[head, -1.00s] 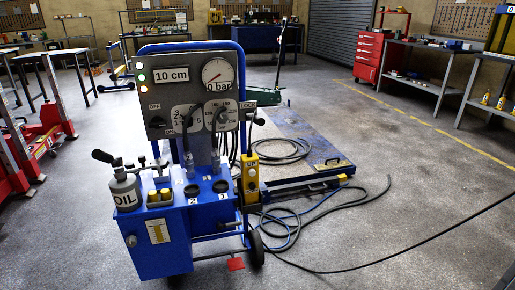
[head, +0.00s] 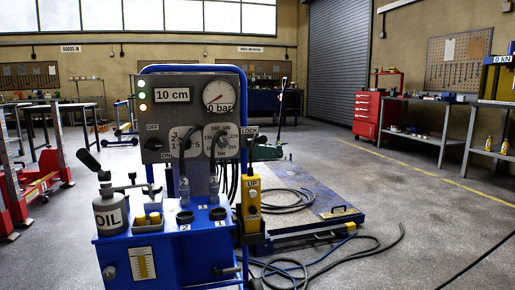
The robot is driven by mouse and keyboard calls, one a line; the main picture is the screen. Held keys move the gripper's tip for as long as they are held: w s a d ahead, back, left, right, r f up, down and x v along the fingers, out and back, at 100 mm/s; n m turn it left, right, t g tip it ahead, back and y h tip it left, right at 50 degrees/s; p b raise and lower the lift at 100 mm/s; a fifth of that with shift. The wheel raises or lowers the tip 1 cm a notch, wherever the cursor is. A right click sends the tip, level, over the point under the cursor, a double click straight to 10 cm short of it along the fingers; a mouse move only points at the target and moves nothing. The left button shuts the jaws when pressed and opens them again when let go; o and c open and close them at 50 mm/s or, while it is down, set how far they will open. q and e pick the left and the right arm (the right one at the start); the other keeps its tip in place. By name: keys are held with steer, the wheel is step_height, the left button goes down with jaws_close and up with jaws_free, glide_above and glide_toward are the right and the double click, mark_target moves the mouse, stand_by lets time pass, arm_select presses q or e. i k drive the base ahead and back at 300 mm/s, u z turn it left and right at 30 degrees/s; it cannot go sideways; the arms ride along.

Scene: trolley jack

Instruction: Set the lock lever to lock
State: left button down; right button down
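A blue trolley with a grey control panel (head: 176,104) stands in front of me, left of centre. A label reading LOCK (head: 251,130) is at the panel's right edge. A small dark lever (head: 250,149) shows just below this label; its exact setting is too small to tell. The panel display (head: 172,97) reads 10 cm and the gauge (head: 220,97) reads 0 bar. An OFF/ON knob (head: 153,173) sits at the panel's lower left. A yellow pendant (head: 252,197) marked UP hangs below the lock lever. Neither of my grippers is in view.
A grey oil can (head: 112,212) stands on the trolley's left. A low blue platform (head: 320,208) and loose hoses (head: 360,247) lie on the floor behind and to the right. A red tool cabinet (head: 371,88) and workbenches line the right. The right foreground floor is mostly clear.

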mark_target(262, 139)
steer(key=k, duration=0.5)
steer(key=u, duration=0.15)
steer(key=i, duration=1.15)
steer(key=u, duration=0.8)
